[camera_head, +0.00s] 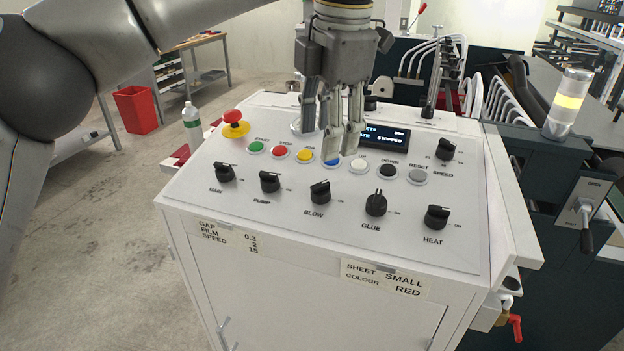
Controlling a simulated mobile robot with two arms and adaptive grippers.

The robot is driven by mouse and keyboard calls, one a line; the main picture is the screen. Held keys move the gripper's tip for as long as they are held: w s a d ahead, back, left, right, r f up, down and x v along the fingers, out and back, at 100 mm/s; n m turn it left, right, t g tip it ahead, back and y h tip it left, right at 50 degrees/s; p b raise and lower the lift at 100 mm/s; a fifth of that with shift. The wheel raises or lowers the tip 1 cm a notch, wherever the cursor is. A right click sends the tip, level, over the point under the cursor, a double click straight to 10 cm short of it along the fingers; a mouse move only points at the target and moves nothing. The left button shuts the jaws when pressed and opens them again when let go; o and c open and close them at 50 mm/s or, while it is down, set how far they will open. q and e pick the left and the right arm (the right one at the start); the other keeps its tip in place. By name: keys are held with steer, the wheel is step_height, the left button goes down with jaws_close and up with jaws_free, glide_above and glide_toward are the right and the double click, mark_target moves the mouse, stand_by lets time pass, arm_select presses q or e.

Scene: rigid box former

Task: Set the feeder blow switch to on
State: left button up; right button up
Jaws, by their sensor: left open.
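The feeder blow switch (320,192) is a black rotary knob labelled BLOW, in the middle of the lower row on the sloped white control panel (285,228). Small marks stand beside it, too small to read surely. My left gripper (335,142) points down over the upper middle of the panel, above and behind the blow knob in the picture, apart from it. Its fingers are open with nothing between them. They hide part of the display and part of the blue button. My right gripper is not in view.
Knobs for main (224,172), pump (270,181), glue (376,203) and heat (436,217) share the lower row. Coloured buttons line the row behind. A red emergency stop (233,118) stands up at the panel's left. A signal lamp (567,103) stands at the right.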

mark_target(322, 183)
arm_select(q)
steer(key=f, duration=0.3)
steer(key=w+f+p, duration=0.1)
steer(key=f, duration=0.3)
steer(key=f+p, duration=0.1)
steer(key=f, duration=0.2)
steer(key=shift+w+a+f, duration=0.2)
steer(key=shift+a, duration=0.15)
steer(key=c, duration=1.1)
steer(key=shift+o, duration=0.2)
